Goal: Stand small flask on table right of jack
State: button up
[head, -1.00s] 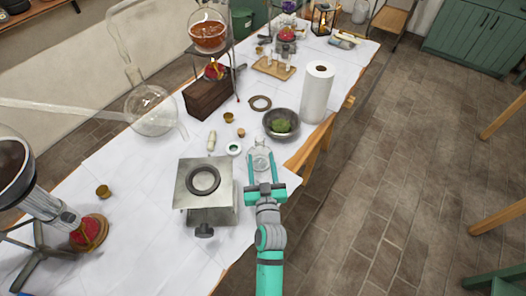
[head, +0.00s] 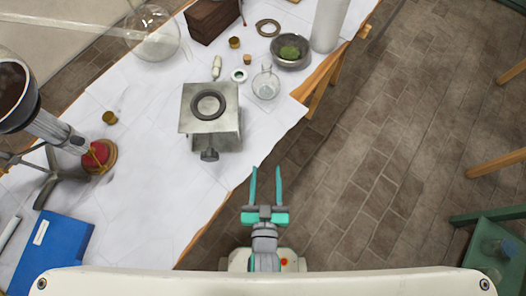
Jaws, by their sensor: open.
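The small clear glass flask (head: 266,84) stands upright on the white-covered table (head: 140,185), to the right of the jack and near the table's right edge. The grey metal jack (head: 210,112) has a dark ring on its top plate and a knob at its front. My gripper (head: 265,172) is open and empty, its two teal fingers apart and pointing at the table side. It is well short of the flask, past the table's right edge over the floor, and touches nothing.
A metal bowl with green matter (head: 291,50) and a white paper roll (head: 328,25) stand behind the flask. A blue book (head: 53,253) lies front left.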

jog(key=s+r, duration=0.4)
jog(key=s, duration=0.7)
jog(key=shift+s+a+r+g, duration=0.2)
jog(key=shift+a+g, duration=0.1)
jog(key=shift+a, duration=0.15)
